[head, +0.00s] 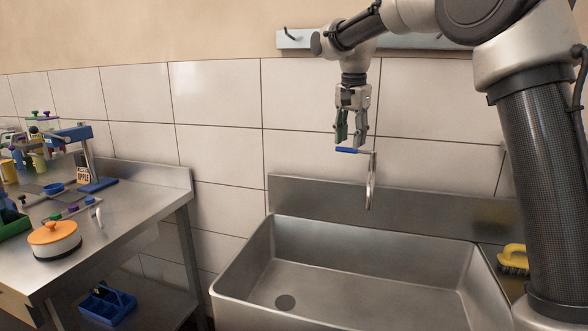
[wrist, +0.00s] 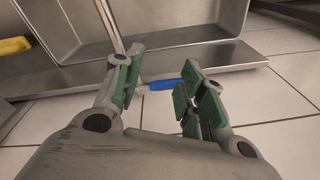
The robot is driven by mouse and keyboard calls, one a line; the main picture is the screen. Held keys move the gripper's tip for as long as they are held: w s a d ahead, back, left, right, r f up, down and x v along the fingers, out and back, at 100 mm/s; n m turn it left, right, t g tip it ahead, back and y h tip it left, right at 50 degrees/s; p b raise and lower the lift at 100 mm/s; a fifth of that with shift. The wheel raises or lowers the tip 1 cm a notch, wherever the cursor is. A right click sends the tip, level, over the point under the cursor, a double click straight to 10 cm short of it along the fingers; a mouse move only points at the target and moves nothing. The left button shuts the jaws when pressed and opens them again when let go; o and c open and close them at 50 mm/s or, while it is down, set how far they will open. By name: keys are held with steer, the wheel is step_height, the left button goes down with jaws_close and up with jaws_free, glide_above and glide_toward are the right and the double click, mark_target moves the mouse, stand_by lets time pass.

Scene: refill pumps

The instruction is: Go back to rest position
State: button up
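My gripper (head: 351,140) is above the back of the sink, pointing down. It also shows in the wrist view (wrist: 155,90), with its green-padded fingers apart and nothing held between them. The faucet (head: 371,182) rises at the sink's back edge, with a blue lever (head: 347,150) at its top, just below my fingertips. In the wrist view the blue lever (wrist: 161,85) appears between the fingers; I cannot tell whether they touch it.
A steel sink (head: 238,270) lies below. A yellow brush (head: 513,258) is at its right. A steel table (head: 150,180) on the left holds an orange-lidded pot (head: 55,240), a blue stand (head: 95,184) and small bottles. A blue caddy (head: 107,305) sits on the lower shelf. A hook rail (head: 292,39) is behind my arm.

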steer(key=s+d+f+n+t, duration=0.1)
steer(key=s+d, duration=0.5)
steer(key=s, duration=0.6)
steer(key=s+d+f+n, duration=0.4)
steer(key=s+d, duration=0.3)
steer(key=s, duration=0.6)
steer(key=s+d+f+n+t, duration=0.1)
steer(key=s+d, duration=0.5)
steer(key=s, duration=0.6)
steer(key=shift+s+d+f+n+t, duration=0.15)
steer(key=shift+d+f+n+t, duration=0.35)
steer(key=shift+n, duration=0.8)
